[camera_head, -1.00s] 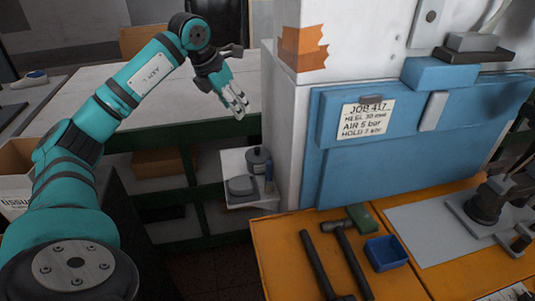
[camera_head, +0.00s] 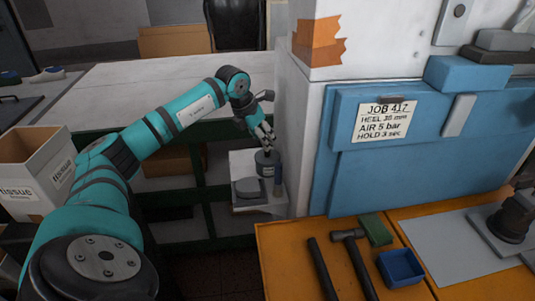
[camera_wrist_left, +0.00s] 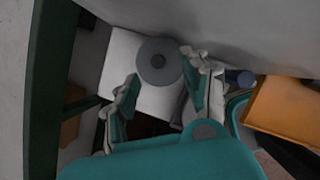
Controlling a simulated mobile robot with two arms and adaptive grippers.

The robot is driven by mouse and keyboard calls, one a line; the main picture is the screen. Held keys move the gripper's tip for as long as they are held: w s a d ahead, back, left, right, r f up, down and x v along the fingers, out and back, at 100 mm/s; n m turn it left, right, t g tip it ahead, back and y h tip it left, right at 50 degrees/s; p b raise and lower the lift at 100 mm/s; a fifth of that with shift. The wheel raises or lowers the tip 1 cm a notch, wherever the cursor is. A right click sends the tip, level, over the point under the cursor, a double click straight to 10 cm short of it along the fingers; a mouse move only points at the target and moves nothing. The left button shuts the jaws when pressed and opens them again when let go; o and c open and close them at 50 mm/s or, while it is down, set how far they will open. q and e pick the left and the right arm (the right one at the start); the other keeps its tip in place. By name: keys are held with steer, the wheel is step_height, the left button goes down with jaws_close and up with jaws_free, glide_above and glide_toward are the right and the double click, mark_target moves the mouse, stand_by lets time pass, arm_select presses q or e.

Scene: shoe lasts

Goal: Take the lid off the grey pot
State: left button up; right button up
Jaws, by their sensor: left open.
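The grey pot (camera_head: 266,167) stands upright on a small white shelf (camera_head: 243,158) beside the tall white cabinet. Its round grey lid (camera_wrist_left: 150,75) with a small central knob (camera_wrist_left: 158,61) shows from above in the left wrist view. My left gripper (camera_head: 264,137) is just above the pot in the head view, pointing down. In the left wrist view its open fingers (camera_wrist_left: 160,83) are apart and empty, with the lid beyond them, partly between the tips. I cannot tell the exact height gap. My right gripper is not in view.
The white cabinet (camera_head: 305,130) rises right beside the shelf.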

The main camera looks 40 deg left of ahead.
arm_select(q)
steer(key=shift+w+f, duration=0.2)
steer(key=shift+f, duration=0.25)
steer(key=p+x, duration=0.1)
steer(key=x, duration=0.4)
steer(key=shift+a+p, duration=0.2)
steer(key=shift+p, duration=0.1)
steer(key=shift+s+r, duration=0.1)
steer(key=shift+c, duration=0.6)
steer(key=c, duration=0.8)
steer(key=shift+r, duration=0.1)
